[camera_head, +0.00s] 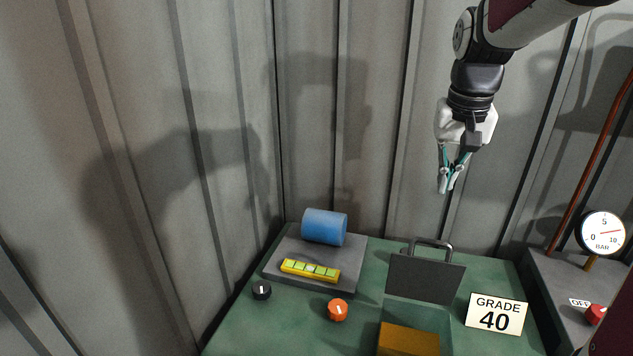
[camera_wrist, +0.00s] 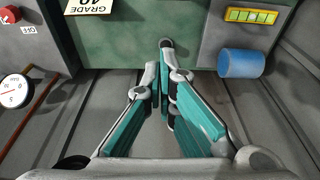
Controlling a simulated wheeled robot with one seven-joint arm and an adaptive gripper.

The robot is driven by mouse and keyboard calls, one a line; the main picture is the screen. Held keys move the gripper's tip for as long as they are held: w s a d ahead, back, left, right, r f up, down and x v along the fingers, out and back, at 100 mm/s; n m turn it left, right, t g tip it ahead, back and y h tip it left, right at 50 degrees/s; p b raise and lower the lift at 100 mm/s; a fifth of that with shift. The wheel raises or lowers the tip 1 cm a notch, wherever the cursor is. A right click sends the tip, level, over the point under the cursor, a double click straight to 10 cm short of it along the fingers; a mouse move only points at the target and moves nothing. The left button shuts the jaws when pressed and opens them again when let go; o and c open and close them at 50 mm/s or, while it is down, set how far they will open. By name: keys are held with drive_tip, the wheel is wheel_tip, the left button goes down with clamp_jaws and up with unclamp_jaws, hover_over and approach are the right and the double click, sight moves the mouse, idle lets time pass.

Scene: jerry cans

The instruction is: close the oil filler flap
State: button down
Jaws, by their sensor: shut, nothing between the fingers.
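The oil filler flap (camera_head: 426,277) is a dark grey plate with a handle (camera_head: 430,243) along its top edge. It stands raised at the back of a square opening (camera_head: 416,318) in the green top, and the opening shows an amber-brown inside. My gripper (camera_head: 446,189) is shut and empty, pointing down, high above and slightly right of the flap, clear of it. In the wrist view my gripper (camera_wrist: 161,50) has its fingers together; I cannot make out the flap there.
A grey plate (camera_head: 355,262) holds a blue cylinder (camera_head: 325,227) and a yellow-green strip (camera_head: 310,270). Black (camera_head: 262,290) and orange (camera_head: 337,309) knobs stand nearby. A "GRADE 40" sign (camera_head: 496,314) is right of the opening. A gauge (camera_head: 602,233) and red switch (camera_head: 596,314) are far right. Corrugated walls stand behind.

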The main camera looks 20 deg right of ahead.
wheel_tip(320, 180, down, 11)
drive_tip(key=w+d, duration=0.2)
drive_tip(key=shift+s+a+r+p, duration=0.25)
drive_tip(key=shift+s+a, duration=0.1)
drive_tip(key=shift+s, duration=0.2)
drive_tip(key=shift+s+a+r+p, duration=0.2)
drive_tip(key=shift+s+a+p, duration=0.15)
drive_tip(key=shift+s, duration=0.25)
drive_tip(key=shift+s+a+r+p, duration=0.25)
drive_tip(key=shift+s+a, duration=0.15)
drive_tip(key=shift+s, duration=0.15)
